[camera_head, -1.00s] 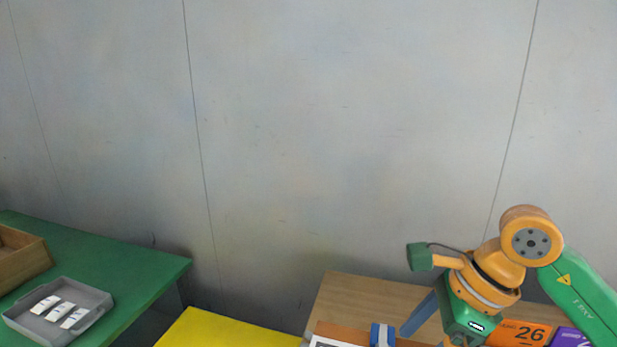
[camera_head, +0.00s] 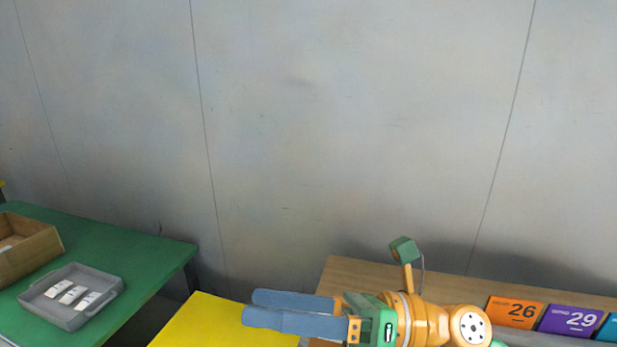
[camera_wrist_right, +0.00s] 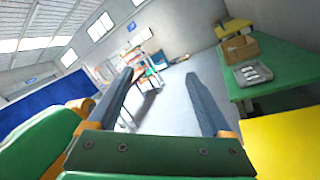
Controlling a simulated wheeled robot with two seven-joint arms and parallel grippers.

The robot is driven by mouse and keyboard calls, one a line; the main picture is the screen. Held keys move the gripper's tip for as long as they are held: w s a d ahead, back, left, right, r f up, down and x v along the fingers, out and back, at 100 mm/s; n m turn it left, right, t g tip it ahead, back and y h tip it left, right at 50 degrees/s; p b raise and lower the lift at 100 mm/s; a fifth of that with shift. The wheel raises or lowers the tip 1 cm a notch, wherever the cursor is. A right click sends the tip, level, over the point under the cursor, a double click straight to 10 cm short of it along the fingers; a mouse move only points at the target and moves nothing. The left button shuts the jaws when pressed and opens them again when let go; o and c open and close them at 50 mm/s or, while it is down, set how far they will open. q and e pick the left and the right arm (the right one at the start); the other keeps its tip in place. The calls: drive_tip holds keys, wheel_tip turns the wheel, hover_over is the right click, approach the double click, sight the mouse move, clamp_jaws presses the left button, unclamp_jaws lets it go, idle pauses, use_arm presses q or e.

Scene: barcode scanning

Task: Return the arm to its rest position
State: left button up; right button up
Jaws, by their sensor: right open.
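My right arm comes in at the bottom right of the head view. Its gripper (camera_head: 262,308) has two blue fingers pointing left, over the edge of the yellow surface. In the right wrist view the same gripper (camera_wrist_right: 160,95) has its fingers spread wide with nothing between them, and the room's floor shows through the gap. My left gripper is not in view.
A wooden table (camera_head: 350,268) with orange and purple numbered cards (camera_head: 513,312) lies at the right. A yellow surface (camera_head: 215,325) is at the bottom middle. A green table (camera_head: 130,255) at the left carries a grey tray (camera_head: 108,298) and a wooden box (camera_head: 35,255). A grey wall stands behind.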

drive_tip(key=w+d+r+m+t+h, duration=0.1)
drive_tip(key=w+d+m+t, duration=0.3)
drive_tip(key=m+t, duration=0.6)
drive_tip(key=w+d+r+m+t+h, duration=0.15)
drive_tip(key=w+d+m+t, duration=0.25)
drive_tip(key=m+t, duration=0.55)
drive_tip(key=d+f+m+g+h, duration=0.2)
drive_tip(key=d+f+m+h, duration=0.2)
drive_tip(key=f+m+h, duration=0.25)
drive_tip(key=w+d+f+m+g+h, duration=0.1)
drive_tip(key=d+f+m+h, duration=0.35)
drive_tip(key=f+m, duration=0.3)
drive_tip(key=d+f+m+g+h, duration=0.2)
drive_tip(key=d+f+m+h, duration=0.1)
drive_tip(key=f+m+h, duration=0.4)
drive_tip(key=s+f+m+g, duration=0.5)
drive_tip(key=s+f+g, duration=0.7)
drive_tip(key=s+f, duration=0.85)
wheel_tip(320, 180, down, 23)
drive_tip(key=s+d+b, duration=0.1)
drive_tip(key=s+b, duration=0.2)
drive_tip(key=b, duration=0.4)
drive_tip(key=s+d+f+n+g+b, duration=0.1)
drive_tip(key=s+d+f+g+b, duration=0.1)
drive_tip(key=s+f, duration=0.9)
drive_tip(key=shift+s+f+y+b, duration=0.15)
drive_tip(key=shift+f+y+b, duration=0.25)
drive_tip(key=shift+b, duration=0.1)
